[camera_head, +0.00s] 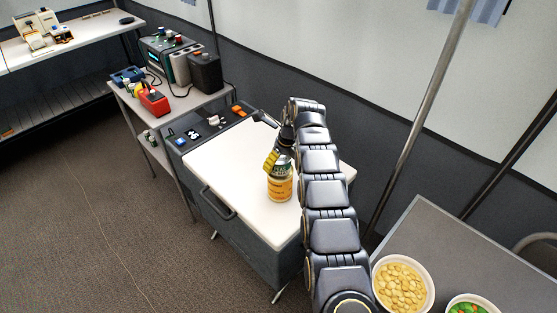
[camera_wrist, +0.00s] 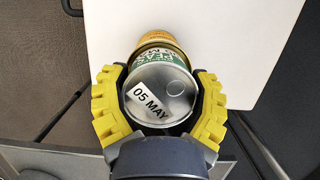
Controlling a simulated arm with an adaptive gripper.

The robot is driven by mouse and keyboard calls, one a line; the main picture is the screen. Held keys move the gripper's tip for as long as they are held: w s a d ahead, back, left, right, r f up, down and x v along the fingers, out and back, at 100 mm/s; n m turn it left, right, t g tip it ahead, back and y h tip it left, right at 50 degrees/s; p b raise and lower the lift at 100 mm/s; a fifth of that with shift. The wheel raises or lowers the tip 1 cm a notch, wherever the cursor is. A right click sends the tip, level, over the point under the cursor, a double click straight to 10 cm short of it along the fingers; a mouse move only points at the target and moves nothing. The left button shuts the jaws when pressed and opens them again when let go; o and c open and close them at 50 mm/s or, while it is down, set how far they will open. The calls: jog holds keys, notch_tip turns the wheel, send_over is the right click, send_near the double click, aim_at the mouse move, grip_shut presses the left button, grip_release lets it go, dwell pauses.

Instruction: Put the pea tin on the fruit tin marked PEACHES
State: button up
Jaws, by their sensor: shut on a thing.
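The pea tin (camera_head: 283,170) has a green label and a silver lid marked "05 MAY"; the lid (camera_wrist: 165,90) faces the camera in the wrist view. My gripper (camera_head: 273,160) is shut on it, with yellow fingers on both sides of the tin in the wrist view (camera_wrist: 160,100). A yellow-orange tin (camera_head: 280,189) stands on the white top directly below the pea tin. Its edge (camera_wrist: 160,38) shows beyond the pea tin in the wrist view. Its label is too small to read. I cannot tell whether the two tins touch or a small gap remains.
The white top (camera_head: 225,165) of the grey chest is clear around the tins. A control panel with switches (camera_head: 208,125) lies behind it. Bowls of yellow pieces (camera_head: 403,284) and green-orange pieces (camera_head: 470,304) stand on the grey table at the lower right. A metal pole (camera_head: 420,120) rises at the right.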

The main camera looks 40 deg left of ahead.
aim_at(287, 161)
jog(key=o, duration=1.2)
jog(key=v, duration=1.1)
jog(key=shift+r, duration=0.2)
jog(key=shift+d+r, duration=0.15)
jog(key=shift+r, duration=0.2)
